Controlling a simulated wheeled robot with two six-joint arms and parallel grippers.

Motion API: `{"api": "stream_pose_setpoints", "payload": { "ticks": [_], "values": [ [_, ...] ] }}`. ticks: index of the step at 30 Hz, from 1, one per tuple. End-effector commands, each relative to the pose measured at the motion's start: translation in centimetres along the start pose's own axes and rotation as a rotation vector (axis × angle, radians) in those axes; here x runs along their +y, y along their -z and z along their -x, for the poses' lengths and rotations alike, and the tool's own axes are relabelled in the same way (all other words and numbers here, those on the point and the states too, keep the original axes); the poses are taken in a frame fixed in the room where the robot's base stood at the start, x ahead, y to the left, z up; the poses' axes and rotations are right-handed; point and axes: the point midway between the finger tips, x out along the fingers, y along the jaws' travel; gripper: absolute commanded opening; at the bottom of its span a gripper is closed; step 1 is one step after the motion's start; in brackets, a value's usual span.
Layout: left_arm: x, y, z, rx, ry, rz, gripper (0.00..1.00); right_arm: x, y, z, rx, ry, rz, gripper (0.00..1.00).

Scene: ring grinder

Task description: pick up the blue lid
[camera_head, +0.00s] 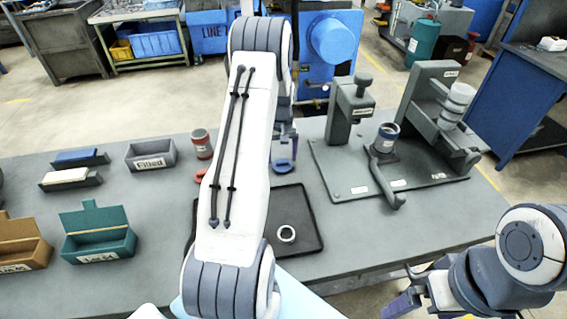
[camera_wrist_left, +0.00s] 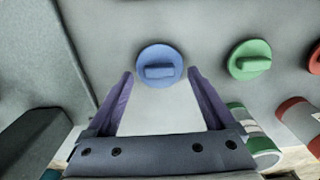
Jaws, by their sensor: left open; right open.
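The blue lid (camera_head: 283,166) lies on the grey table, partly hidden in the head view by my left arm and gripper. In the left wrist view the blue lid (camera_wrist_left: 158,64) is a round disc with a raised bar handle. My left gripper (camera_wrist_left: 160,76) is open and points down at it, with the purple fingertips to either side of its near edge. Nothing is held. In the head view the left gripper (camera_head: 284,146) is just above the lid, mostly behind my arm. My right gripper (camera_head: 405,300) is low at the right, partly in view and empty.
A green lid (camera_wrist_left: 250,60) and a red lid (camera_wrist_left: 315,60) lie to the right in the wrist view, with a green-banded container (camera_wrist_left: 255,140) nearby. A black tray (camera_head: 308,225) holds a ring (camera_head: 286,234). A grey fixture (camera_head: 345,165) stands right; bins (camera_head: 98,236) stand left.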

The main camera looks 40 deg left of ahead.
Motion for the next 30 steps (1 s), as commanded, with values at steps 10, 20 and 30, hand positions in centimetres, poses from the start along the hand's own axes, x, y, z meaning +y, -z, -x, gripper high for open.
{"api": "stream_pose_setpoints", "payload": {
  "ticks": [10,20,30],
  "values": [
    [0.25,-0.01,-1.45,0.003,-0.001,-0.003,0.88,-0.02,0.01,0.3,0.0,0.0,0.0,1.0],
    [0.3,-0.04,-1.42,0.002,-0.001,-0.004,0.0,-0.02,0.01,0.3,0.0,0.0,0.0,1.0],
    [0.35,-0.02,-0.69,0.003,-0.001,-0.005,0.0,0.0,-0.01,-0.03,0.0,0.0,0.0,1.0]
  ]
}}
